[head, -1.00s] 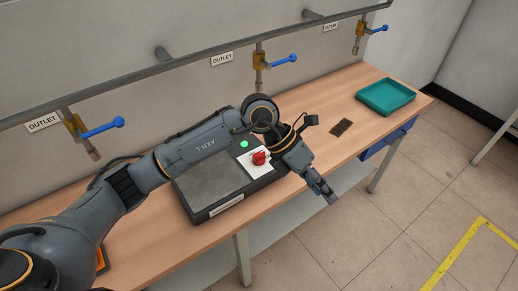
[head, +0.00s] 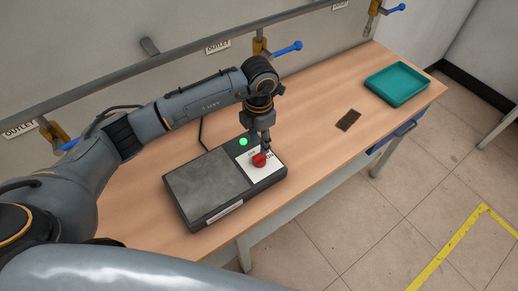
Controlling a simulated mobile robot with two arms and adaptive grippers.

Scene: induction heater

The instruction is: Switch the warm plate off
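The warm plate (head: 207,183) is a dark flat box with a grey heating surface, lying on the wooden bench. My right gripper is not in view; a grey arm surface fills the bottom left.
A teal tray (head: 425,78) stands at the bench's far right end. A small dark brown plate (head: 348,120) lies between it and the warm plate. Valves with blue handles (head: 287,48) hang from the wall pipe behind.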

